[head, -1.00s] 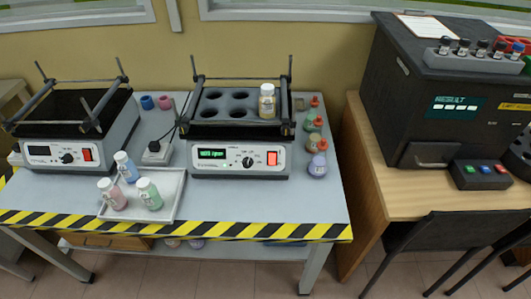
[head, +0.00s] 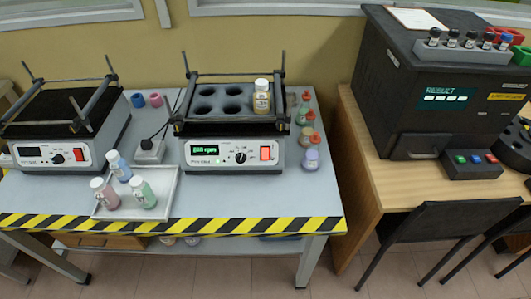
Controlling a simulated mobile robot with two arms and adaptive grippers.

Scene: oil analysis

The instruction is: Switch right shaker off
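The right shaker (head: 234,128) stands at the middle of the grey table in the head view. Its display (head: 205,149) glows green with a reading that looks like "rpm". A dark knob (head: 241,157) is beside the display, and a red rocker switch (head: 265,153) is at the right of the front panel. A bottle with a white cap and yellowish contents (head: 262,97) stands in the right part of its rack. The left shaker (head: 62,130) has a dark display and a red switch (head: 79,154). Neither of my grippers is in view.
A white tray (head: 165,208) with three capped bottles lies in front, left of the right shaker. Several small flasks (head: 311,160) stand close to its right side. A black analyser (head: 440,90) sits on the wooden table; black chairs (head: 450,225) stand before it.

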